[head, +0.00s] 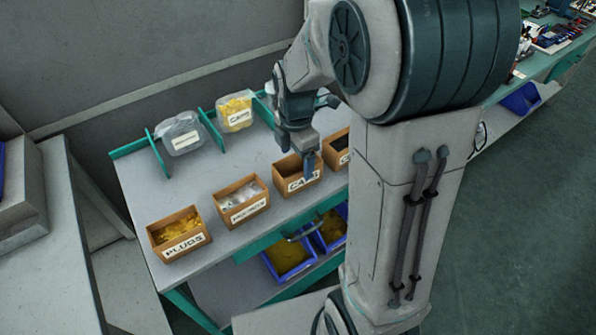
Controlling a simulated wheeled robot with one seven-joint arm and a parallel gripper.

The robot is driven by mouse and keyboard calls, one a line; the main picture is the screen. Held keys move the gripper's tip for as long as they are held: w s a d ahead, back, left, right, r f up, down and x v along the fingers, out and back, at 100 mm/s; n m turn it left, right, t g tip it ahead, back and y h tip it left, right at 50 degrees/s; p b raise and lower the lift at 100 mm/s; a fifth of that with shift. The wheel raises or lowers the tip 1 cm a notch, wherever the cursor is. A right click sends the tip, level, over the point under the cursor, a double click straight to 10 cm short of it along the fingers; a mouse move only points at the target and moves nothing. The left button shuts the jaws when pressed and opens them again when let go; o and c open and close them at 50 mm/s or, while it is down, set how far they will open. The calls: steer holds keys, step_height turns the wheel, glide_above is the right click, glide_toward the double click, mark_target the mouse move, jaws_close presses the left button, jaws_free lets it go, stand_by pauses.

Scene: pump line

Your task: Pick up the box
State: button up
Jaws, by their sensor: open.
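Several brown open-top boxes stand in a row along the front of the grey table. The leftmost box, labelled PLUGS (180,234), holds yellow pieces. The second box (242,201) holds pale bagged contents, and its label is too small to read. The third box, whose label seems to read CAPS (297,181), sits beneath my gripper (309,170). A fourth box (339,148) is partly hidden behind my arm. My gripper is open, pointing down at the third box's right end. One finger overlaps its front wall in the picture; I cannot tell whether they touch.
Green dividers at the table's back separate a clear bag (181,133) and a yellow-filled bag (235,113). Blue bins (287,256) with yellow contents sit on the lower shelf. The tabletop (190,185) between rows is clear.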

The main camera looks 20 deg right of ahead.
mark_target(297, 162)
steer(key=f, duration=0.4)
steer(key=shift+s+f, duration=0.2)
steer(key=shift+f, duration=0.2)
steer(key=c, duration=1)
steer(key=shift+c, duration=0.2)
steer(key=shift+r, duration=0.1)
steer(key=shift+r, duration=0.45)
step_height(297, 162, up, 3)
steer(key=shift+w+f, duration=0.1)
steer(key=s+d+r, duration=0.5)
steer(key=s+r, duration=0.2)
steer(key=s, duration=0.3)
steer(key=shift+s+d, duration=0.2)
steer(key=shift+s, duration=0.1)
